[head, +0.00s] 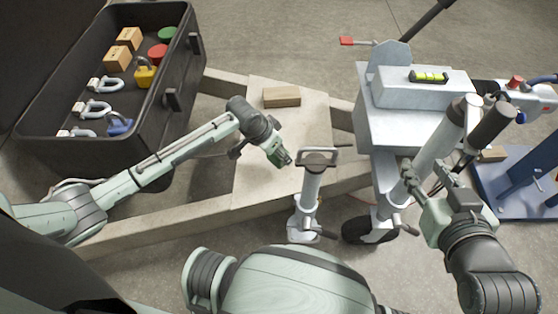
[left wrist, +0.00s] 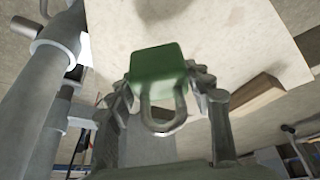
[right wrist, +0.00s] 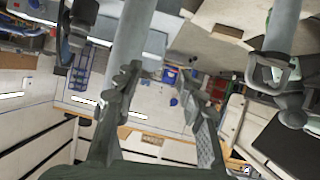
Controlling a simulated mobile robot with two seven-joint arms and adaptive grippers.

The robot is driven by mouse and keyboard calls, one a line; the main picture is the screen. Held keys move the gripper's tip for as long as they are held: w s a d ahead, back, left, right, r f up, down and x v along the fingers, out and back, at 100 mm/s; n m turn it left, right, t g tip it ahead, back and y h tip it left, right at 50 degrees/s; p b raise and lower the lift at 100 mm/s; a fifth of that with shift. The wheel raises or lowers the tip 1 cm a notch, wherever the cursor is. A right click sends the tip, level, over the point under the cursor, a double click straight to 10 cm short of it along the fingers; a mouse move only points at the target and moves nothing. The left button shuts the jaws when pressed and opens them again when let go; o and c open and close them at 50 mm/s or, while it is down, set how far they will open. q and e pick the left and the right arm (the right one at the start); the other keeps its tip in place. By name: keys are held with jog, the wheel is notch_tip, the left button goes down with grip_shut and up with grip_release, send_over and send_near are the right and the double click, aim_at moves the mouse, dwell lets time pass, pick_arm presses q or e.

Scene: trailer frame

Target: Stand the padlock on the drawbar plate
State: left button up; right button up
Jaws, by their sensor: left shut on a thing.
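The green padlock (left wrist: 157,65) is in my left gripper (left wrist: 164,95), held between its two fingers in the left wrist view. Its body points away from the wrist and its grey shackle toward it. In the head view the padlock (head: 279,157) is small and partly hidden by my left gripper (head: 272,150). It appears over the pale drawbar plate (head: 255,180); I cannot tell whether it touches. The plate also shows behind the padlock in the left wrist view (left wrist: 225,40). My right gripper (head: 425,180) is open and empty, with its fingers apart in the right wrist view (right wrist: 165,95).
A wooden block (head: 281,97) lies on the plate's far part. A jack with a handle (head: 312,185) stands at the plate's near right edge. A metal box with a spirit level (head: 430,77) is right. An open black case (head: 185,60) holds shackles, yellow and blue padlocks.

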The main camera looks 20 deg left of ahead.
aim_at(279, 160)
pick_arm(q)
jog(key=shift+w+d+f, duration=0.15)
jog(key=shift+d+f, duration=0.05)
jog(key=shift+f, duration=0.15)
notch_tip(279, 160, down, 3)
jog(key=shift+f+b, duration=0.2)
jog(key=shift+b, duration=0.35)
pick_arm(e)
jog(key=w+a+r+t+y, duration=0.1)
jog(key=a+r+t+y, duration=0.1)
jog(key=r, duration=0.3)
jog(key=shift+w+a+r+t, duration=0.15)
jog(key=shift+a+r+t, duration=0.3)
jog(key=shift+a, duration=0.4)
pick_arm(q)
jog(key=shift+f, duration=0.15)
pick_arm(e)
jog(key=shift+f, duration=0.1)
pick_arm(q)
jog(key=o, duration=1.6)
jog(key=shift+c, duration=0.2)
